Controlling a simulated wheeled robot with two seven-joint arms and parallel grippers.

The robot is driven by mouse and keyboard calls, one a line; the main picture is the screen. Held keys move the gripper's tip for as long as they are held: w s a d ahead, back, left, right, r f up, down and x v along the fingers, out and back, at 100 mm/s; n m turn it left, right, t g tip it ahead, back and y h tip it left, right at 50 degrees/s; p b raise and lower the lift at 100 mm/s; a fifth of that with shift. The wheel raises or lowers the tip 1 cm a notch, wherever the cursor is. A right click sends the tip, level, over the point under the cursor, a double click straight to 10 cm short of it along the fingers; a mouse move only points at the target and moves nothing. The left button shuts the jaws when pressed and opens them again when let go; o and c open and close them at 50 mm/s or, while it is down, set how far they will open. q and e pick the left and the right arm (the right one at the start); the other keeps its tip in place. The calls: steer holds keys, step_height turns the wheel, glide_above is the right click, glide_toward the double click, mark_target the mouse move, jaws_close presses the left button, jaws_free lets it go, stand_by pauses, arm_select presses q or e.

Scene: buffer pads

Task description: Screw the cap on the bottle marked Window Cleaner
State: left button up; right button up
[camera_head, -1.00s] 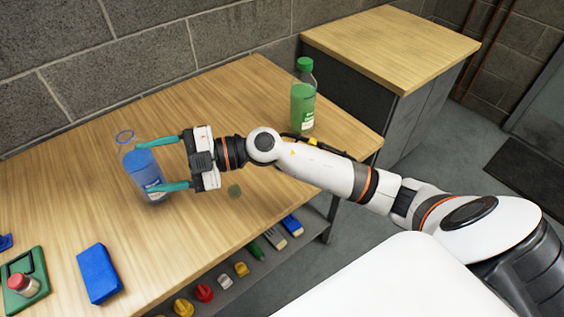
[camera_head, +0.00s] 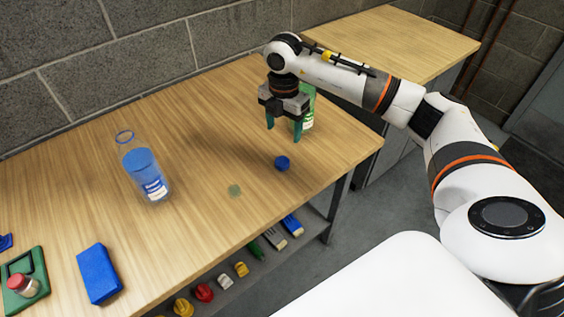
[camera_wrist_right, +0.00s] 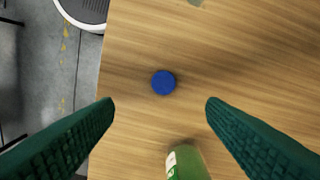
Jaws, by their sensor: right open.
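An uncapped clear bottle with blue liquid (camera_head: 147,175) stands upright on the left part of the workbench. Its label is too small to read. A blue cap (camera_head: 282,163) lies on the bench to the right of it, and it also shows in the right wrist view (camera_wrist_right: 163,82). My right gripper (camera_head: 284,139) is open and empty above the bench, pointing down, behind the cap in the head view. In the right wrist view the cap lies ahead between the spread fingers (camera_wrist_right: 160,120), apart from them. My left gripper is not in view.
A bottle with green liquid (camera_head: 307,112) stands behind my right gripper, partly hidden by it; its green top (camera_wrist_right: 186,163) shows in the wrist view. A blue block (camera_head: 99,274) and a green tray (camera_head: 37,267) holding a red-capped jar are at front left.

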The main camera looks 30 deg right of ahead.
steer(key=p, duration=0.1)
glide_above(282, 161)
steer(key=shift+s+f, duration=0.15)
steer(key=shift+f, duration=1.6)
steer(key=shift+s+f, duration=0.1)
steer(key=shift+f, duration=1.6)
steer(key=shift+w+f+p, duration=0.15)
steer(key=shift+f+p, duration=0.1)
steer(key=shift+f, duration=1.05)
steer(key=shift+w+f+p, duration=0.1)
steer(key=shift+f+p, duration=0.15)
steer(key=shift+f, duration=1.05)
steer(key=shift+c, duration=0.2)
steer(key=c, duration=1)
